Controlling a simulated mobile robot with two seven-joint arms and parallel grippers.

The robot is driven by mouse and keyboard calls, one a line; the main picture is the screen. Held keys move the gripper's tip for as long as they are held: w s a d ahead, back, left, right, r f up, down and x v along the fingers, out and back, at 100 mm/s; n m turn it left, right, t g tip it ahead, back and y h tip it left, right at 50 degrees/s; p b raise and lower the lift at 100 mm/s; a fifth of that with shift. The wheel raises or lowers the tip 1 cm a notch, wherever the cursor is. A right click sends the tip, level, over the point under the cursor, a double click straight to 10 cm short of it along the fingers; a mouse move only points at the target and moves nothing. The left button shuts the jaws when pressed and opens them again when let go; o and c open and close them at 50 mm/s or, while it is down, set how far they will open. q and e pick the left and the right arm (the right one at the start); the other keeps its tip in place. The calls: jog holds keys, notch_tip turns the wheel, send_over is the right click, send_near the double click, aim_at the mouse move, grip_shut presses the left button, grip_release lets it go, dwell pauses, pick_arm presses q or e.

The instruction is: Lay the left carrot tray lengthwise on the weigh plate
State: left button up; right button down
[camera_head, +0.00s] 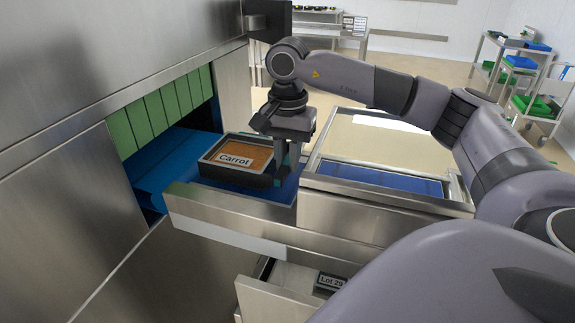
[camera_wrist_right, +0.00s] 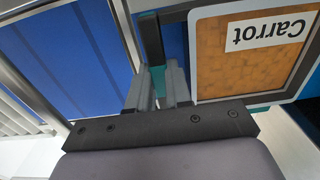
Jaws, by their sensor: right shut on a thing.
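A black carrot tray (camera_head: 238,158) with a white-rimmed top, orange contents and a "Carrot" label sits at the blue belt's outer end. It also shows at the upper right of the right wrist view (camera_wrist_right: 268,65). My right gripper (camera_head: 284,168) points down at the tray's right end and is shut on its edge. Its fingers (camera_wrist_right: 160,88) show close together in the wrist view, beside the tray. I cannot tell whether the tray touches the surface below. No plate is marked as the weigh plate. My left gripper is not in view.
The blue belt (camera_head: 165,160) comes from a steel machine opening with green strips (camera_head: 160,107). Right of the tray, a raised steel frame (camera_head: 385,202) surrounds a blue surface (camera_head: 380,180) that looks empty. An open drawer (camera_head: 290,288) with a "Lot 29" label is below.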

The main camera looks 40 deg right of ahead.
jog(key=shift+f, duration=0.95)
jog(key=shift+f, duration=0.15)
jog(key=c, duration=1.1)
grip_release()
jog(key=shift+o, duration=0.2)
notch_tip(320, 180, up, 12)
jog(key=shift+s, duration=0.1)
